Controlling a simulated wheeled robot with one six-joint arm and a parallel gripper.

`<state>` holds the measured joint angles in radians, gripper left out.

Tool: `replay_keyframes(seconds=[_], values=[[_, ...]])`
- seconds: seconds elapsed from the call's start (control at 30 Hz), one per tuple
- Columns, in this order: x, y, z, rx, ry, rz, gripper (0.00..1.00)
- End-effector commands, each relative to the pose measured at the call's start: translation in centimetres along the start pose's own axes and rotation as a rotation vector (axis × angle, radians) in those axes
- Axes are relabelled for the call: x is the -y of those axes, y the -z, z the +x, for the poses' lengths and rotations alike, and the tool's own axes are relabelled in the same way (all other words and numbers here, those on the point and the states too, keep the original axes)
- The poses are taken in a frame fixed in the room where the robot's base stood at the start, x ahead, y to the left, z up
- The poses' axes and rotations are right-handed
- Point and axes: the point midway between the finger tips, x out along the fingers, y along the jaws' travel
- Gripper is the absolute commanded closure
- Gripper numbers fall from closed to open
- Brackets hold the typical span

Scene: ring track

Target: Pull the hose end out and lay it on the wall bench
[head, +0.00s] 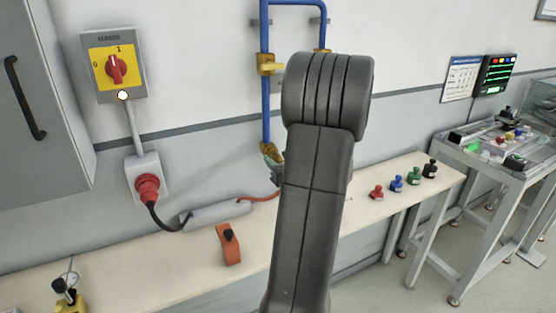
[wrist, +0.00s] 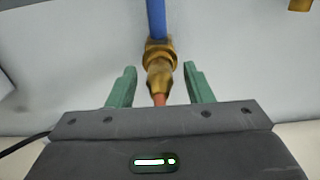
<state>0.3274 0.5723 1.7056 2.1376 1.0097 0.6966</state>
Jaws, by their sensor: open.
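The hose end (wrist: 160,80) is a brass fitting with orange hose below it. It sits in the brass coupling (wrist: 158,53) at the foot of the blue pipe (wrist: 155,18). My gripper (wrist: 159,70) is open, with one green finger on each side of the hose end and a visible gap on both sides. In the head view my arm hides most of the gripper and hose end. The orange hose (head: 263,197) shows left of my arm, running to a grey housing. The wall bench (head: 120,270) is a long pale top along the wall.
An orange block with a black knob (head: 229,243) and the grey housing (head: 215,214) occupy the bench left of my arm. Red, blue, green and black knobbed pieces (head: 398,184) stand to the right. A red plug (head: 148,188) and rotary switch (head: 115,69) are on the wall.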

Motion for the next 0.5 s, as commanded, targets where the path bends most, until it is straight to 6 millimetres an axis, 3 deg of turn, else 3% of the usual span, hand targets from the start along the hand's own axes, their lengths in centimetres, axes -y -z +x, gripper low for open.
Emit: replay_keyframes(seconds=[0.37,0.5], values=[[0.00,0.00,0.01,0.000,0.000,-0.001,0.56],[0.00,0.00,0.01,0.000,0.000,0.000,0.83]])
